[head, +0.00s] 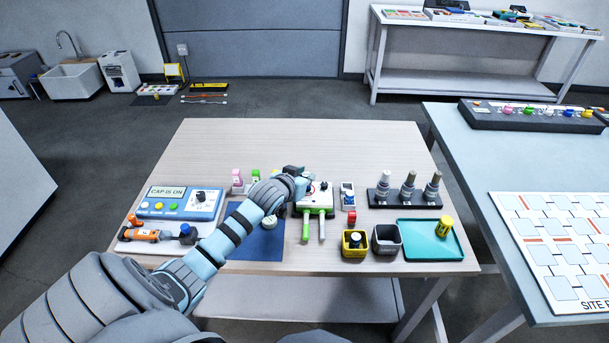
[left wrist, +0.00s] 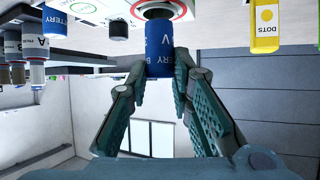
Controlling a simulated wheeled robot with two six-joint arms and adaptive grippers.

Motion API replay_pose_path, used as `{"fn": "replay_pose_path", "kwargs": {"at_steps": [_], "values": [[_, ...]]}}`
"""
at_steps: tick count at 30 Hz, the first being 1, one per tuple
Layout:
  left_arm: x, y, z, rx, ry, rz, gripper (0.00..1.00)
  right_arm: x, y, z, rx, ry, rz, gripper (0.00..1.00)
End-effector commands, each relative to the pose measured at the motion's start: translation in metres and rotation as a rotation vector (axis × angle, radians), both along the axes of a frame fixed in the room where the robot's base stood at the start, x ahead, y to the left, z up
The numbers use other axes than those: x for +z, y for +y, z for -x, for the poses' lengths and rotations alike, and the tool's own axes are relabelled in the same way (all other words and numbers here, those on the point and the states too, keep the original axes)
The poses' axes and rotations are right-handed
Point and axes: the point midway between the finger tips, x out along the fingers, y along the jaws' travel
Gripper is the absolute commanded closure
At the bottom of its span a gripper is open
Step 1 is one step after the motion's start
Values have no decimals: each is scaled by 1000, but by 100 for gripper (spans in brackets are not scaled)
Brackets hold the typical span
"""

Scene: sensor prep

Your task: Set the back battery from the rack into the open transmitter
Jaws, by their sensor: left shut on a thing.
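My left gripper (head: 297,176) is over the middle of the wooden table, by a white device with green parts (head: 326,188), which looks like the transmitter. In the left wrist view its fingers (left wrist: 165,78) are shut on a blue battery (left wrist: 160,45) with white lettering. Another blue cylinder (left wrist: 53,22) marked as a battery shows at the left of that view. My right gripper is out of view.
A dark rack (head: 378,199) with three grey-topped cylinders stands right of the device. A teal tray (head: 420,250), a grey cup (head: 386,246) and a yellow cup (head: 355,252) are at the front right. A blue box (head: 160,206) is at left. The table's back is clear.

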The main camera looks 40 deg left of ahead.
Motion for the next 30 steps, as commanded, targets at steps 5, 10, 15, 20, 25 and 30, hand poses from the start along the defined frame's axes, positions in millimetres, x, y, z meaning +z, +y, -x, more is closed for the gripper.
{"fn": "replay_pose_path", "kwargs": {"at_steps": [5, 10, 15, 20, 25, 30], "values": [[0, 0, 0, 0, 0, 0, 100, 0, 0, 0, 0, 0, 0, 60], [0, 0, 0, 0, 0, 0, 100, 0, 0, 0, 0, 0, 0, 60], [1, 0, 0, -1, -1, 0, 100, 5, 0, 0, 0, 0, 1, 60], [1, 0, 0, 0, 0, -1, 100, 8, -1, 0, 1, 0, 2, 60], [0, 0, 0, 0, 0, 0, 100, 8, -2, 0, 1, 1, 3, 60], [0, 0, 0, 0, 0, 0, 100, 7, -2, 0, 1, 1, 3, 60]]}}
